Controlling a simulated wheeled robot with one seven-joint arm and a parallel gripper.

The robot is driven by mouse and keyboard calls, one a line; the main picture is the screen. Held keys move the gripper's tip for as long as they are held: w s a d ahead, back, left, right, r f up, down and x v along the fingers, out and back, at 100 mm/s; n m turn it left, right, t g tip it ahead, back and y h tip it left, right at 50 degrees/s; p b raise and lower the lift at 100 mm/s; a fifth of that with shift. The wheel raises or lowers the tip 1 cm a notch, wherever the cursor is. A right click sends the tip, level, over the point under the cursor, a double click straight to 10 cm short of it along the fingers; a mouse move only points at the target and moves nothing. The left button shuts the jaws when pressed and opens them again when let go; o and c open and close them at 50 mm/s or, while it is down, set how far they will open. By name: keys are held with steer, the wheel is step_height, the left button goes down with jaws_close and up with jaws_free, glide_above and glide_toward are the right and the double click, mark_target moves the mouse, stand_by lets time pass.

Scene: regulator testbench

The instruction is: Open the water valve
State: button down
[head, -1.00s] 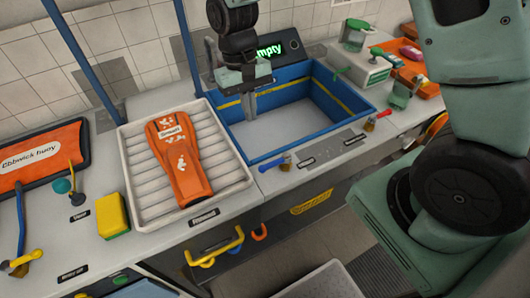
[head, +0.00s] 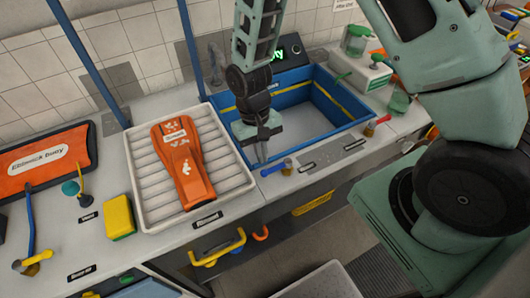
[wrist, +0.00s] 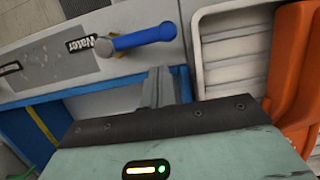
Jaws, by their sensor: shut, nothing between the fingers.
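The water valve (head: 277,168) has a blue lever and sits on the counter's front ledge, before the blue-walled basin. My gripper (head: 262,155) points down near the basin's front left corner, just behind and left of the lever. In the wrist view my gripper (wrist: 158,80) is shut and empty, with its tips below the lever; no contact is clear.
The blue basin (head: 325,92) lies behind. A white ribbed tray (head: 233,184) with an orange device (head: 182,165) stands left. A second valve with a brass-and-red handle (head: 376,126) is right along the ledge. A yellow sponge (head: 119,217) lies farther left.

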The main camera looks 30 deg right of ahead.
steer(key=shift+s+r, duration=0.25)
steer(key=shift+s, duration=0.8)
